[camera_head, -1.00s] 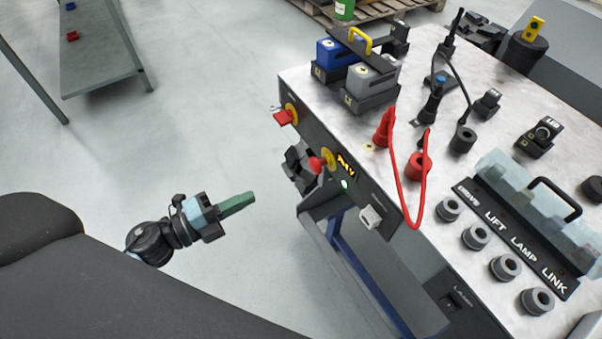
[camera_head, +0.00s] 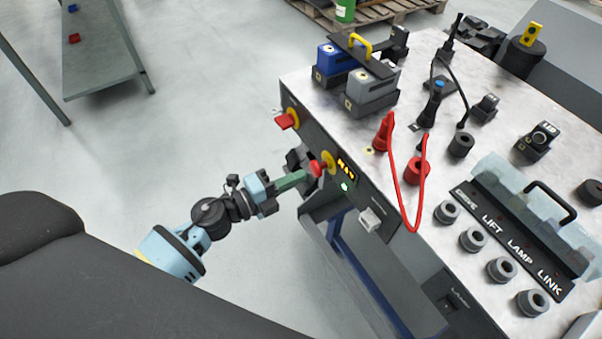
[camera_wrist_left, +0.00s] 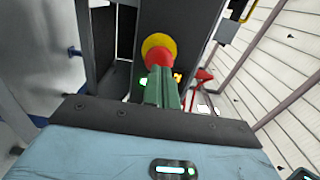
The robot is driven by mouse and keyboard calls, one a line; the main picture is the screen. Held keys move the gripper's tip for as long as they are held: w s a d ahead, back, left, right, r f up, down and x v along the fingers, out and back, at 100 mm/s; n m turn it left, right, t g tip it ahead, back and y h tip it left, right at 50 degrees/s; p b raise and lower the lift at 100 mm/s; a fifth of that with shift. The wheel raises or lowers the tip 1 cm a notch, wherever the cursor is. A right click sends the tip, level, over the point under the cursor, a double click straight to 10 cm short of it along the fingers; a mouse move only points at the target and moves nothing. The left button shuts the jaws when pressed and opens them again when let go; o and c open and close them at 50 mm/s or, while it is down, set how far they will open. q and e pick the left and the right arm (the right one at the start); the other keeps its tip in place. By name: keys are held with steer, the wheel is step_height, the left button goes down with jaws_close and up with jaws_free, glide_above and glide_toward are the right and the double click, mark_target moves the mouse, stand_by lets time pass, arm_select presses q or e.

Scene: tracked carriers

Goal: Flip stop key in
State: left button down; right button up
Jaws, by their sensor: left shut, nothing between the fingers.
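On the bench's front panel, a red flat key (camera_head: 285,121) sits on a yellow round plate, sticking out from the panel. Nearer on the same panel, a red stop knob (camera_head: 316,168) sits on a yellow disc (camera_head: 328,162). My left gripper (camera_head: 304,175) has its green fingers shut with nothing between them. Their tips are right at the red knob; I cannot tell whether they touch it. In the left wrist view the fingers (camera_wrist_left: 161,90) point at the red knob (camera_wrist_left: 157,59), covering its lower part. My right gripper is not in view.
Beside the knob are a lit display (camera_head: 346,168), a green light (camera_head: 345,187) and a white switch (camera_head: 370,219). Blue and grey blocks (camera_head: 371,87) stand on the bench top (camera_head: 408,120).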

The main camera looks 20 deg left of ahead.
arm_select(q)
steer(key=shift+x, duration=0.95)
